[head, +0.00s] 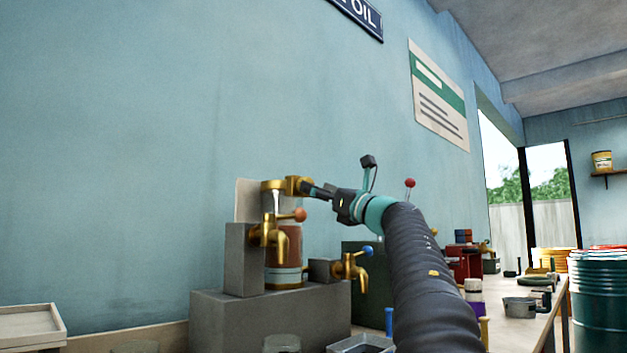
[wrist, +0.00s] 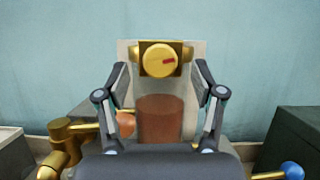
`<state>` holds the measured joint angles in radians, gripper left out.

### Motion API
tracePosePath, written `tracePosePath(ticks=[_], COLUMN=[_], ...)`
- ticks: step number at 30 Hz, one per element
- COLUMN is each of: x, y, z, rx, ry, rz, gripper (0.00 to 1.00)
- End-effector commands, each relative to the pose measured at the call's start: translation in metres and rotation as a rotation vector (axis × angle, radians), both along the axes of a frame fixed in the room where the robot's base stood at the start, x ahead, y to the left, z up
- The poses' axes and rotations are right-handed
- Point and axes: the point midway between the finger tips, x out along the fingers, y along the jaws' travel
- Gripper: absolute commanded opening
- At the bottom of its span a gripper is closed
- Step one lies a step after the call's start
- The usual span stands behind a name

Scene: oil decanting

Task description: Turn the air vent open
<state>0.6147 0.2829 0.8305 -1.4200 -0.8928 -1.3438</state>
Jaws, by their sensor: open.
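The air vent is a round brass knob (wrist: 161,60) with a short red mark, set in a brass block at the top of a glass cylinder. The red mark lies near horizontal, right of the knob's centre. In the head view the vent's brass fitting (head: 297,185) sits at the cylinder's top right. My gripper (wrist: 161,68) is open, with one finger on each side of the knob and apart from it. In the head view my gripper (head: 318,191) reaches in from the right, close to the fitting. Whether the fingertips touch the fitting cannot be told there.
The glass cylinder (wrist: 165,118) holds brown oil. A brass tap with an orange knob (head: 299,215) and one with a blue knob (head: 367,250) stick out below. A grey plinth (head: 215,315) carries the assembly. A pale tray (head: 30,325) lies at left; the wall above is clear.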

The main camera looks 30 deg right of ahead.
Motion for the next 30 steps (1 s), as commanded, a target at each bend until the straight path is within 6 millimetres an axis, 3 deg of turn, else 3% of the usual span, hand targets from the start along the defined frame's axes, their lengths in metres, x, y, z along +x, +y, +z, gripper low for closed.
tracePosePath(ticks=[6, 16, 17, 24, 30], x=[0.017, 0.02, 0.02, 0.02, 0.019], y=[0.007, 0.008, 0.008, 0.008, 0.009], z=[0.008, 0.008, 0.008, 0.009, 0.011], rx=[0.0, 0.0, 0.0, 0.0, 0.05], ry=[0.0, 0.0, 0.0, 0.0, 0.018], rz=[0.001, 0.0, 0.0, 0.0, 0.0], gripper=[0.68, 0.68, 0.65, 0.08, 0.08])
